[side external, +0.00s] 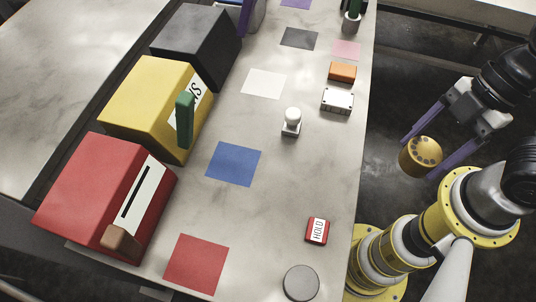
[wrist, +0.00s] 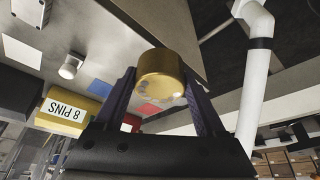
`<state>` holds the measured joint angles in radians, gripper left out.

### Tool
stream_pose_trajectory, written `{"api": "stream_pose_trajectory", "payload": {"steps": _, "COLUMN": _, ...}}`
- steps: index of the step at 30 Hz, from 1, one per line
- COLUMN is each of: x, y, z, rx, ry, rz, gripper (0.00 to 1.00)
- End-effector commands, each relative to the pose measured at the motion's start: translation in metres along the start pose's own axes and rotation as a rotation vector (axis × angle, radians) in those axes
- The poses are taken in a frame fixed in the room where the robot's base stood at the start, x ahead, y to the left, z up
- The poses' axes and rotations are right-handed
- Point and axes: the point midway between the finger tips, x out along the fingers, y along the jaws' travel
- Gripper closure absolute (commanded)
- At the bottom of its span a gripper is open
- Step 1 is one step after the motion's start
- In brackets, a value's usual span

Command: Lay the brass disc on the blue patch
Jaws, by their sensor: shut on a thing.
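The brass disc (side external: 421,158) is a thick gold cylinder with small dark holes in its face. My gripper (side external: 419,152) is shut on it with purple fingers and holds it in the air, off the right edge of the table. In the wrist view the disc (wrist: 162,76) sits between the fingertips of my gripper (wrist: 163,84). The blue patch (side external: 235,163) lies flat and bare on the grey table (side external: 270,220), left of my gripper and well apart from it.
Red (side external: 90,190), yellow (side external: 145,95) and black (side external: 197,45) boxes line the table's left side. A white knobbed piece (side external: 291,122), an orange block (side external: 342,71), a white block (side external: 337,100), a HOLD block (side external: 317,230) and a grey disc (side external: 301,283) stand on the table.

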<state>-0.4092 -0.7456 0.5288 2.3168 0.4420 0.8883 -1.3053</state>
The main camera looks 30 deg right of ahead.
Motion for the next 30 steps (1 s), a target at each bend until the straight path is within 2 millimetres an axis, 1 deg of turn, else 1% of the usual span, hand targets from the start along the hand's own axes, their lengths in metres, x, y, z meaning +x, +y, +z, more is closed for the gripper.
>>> {"api": "stream_pose_trajectory", "payload": {"steps": 17, "x": 0.0, "y": 0.0, "z": -0.001, "rx": 0.004, "ry": 0.001, "rz": 0.004, "gripper": 0.98}}
{"api": "stream_pose_trajectory", "payload": {"steps": 19, "x": -0.001, "y": 0.004, "z": -0.002, "rx": 0.026, "ry": 0.001, "rz": 0.014, "gripper": 0.98}}
{"api": "stream_pose_trajectory", "payload": {"steps": 23, "x": -0.015, "y": 0.029, "z": -0.021, "rx": 0.067, "ry": 0.002, "rz": 0.031, "gripper": 0.98}}
{"api": "stream_pose_trajectory", "payload": {"steps": 27, "x": -0.028, "y": 0.068, "z": -0.053, "rx": 0.104, "ry": 0.0, "rz": 0.043, "gripper": 0.98}}
{"api": "stream_pose_trajectory", "payload": {"steps": 30, "x": -0.031, "y": 0.095, "z": -0.079, "rx": 0.116, "ry": -0.001, "rz": 0.048, "gripper": 0.98}}
